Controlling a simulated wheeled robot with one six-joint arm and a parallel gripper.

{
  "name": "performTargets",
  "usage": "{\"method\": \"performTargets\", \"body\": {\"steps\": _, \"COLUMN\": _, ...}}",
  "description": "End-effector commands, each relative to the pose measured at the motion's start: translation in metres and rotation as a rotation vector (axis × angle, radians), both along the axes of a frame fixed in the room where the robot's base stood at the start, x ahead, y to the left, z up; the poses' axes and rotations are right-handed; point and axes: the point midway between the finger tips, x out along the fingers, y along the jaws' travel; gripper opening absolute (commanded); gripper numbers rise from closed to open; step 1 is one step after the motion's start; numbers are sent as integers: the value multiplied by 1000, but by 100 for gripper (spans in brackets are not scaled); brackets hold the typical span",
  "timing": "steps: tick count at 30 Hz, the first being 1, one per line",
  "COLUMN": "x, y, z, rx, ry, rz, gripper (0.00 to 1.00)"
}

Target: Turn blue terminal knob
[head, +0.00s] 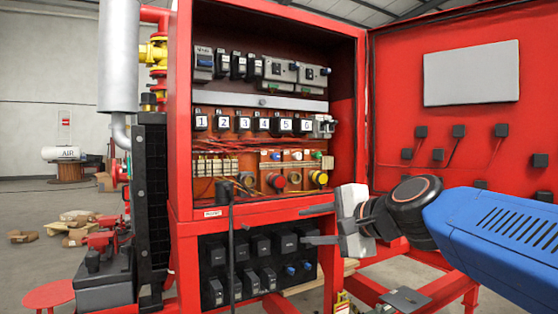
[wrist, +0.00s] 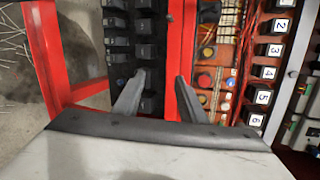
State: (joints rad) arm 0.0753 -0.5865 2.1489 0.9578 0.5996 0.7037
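The fingers point towards the cabinet's red lower frame and lower panel.
A lower panel (head: 258,243) holds several dark switches, some with blue knobs. Red and yellow round buttons (head: 276,182) sit below the terminals. A dark cable (head: 231,250) hangs in front. The open red door (head: 440,130) is on the right, above my arm.

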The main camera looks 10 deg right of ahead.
Motion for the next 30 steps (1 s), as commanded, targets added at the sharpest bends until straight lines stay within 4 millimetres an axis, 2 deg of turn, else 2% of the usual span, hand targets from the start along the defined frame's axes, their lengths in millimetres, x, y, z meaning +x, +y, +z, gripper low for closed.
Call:
{"method": "performTargets", "body": {"steps": 1, "x": 13, "y": -3, "z": 27, "rx": 110, "ry": -16, "rz": -43, "gripper": 38}}
{"method": "performTargets", "body": {"steps": 4, "x": 33, "y": -12, "z": 75, "rx": 335, "ry": -42, "rz": -116, "gripper": 38}}
{"method": "performTargets", "body": {"steps": 6, "x": 43, "y": -18, "z": 101, "rx": 463, "ry": -52, "rz": -152, "gripper": 38}}
{"method": "performTargets", "body": {"steps": 10, "x": 53, "y": -27, "z": 131, "rx": 623, "ry": -64, "rz": -190, "gripper": 38}}
{"method": "performTargets", "body": {"steps": 13, "x": 57, "y": -30, "z": 141, "rx": 675, "ry": -66, "rz": -202, "gripper": 38}}
{"method": "performTargets", "body": {"steps": 19, "x": 71, "y": -25, "z": 142, "rx": 685, "ry": -64, "rz": -201, "gripper": 38}}
{"method": "performTargets", "body": {"steps": 30, "x": 127, "y": -6, "z": 141, "rx": 682, "ry": -64, "rz": -202, "gripper": 38}}
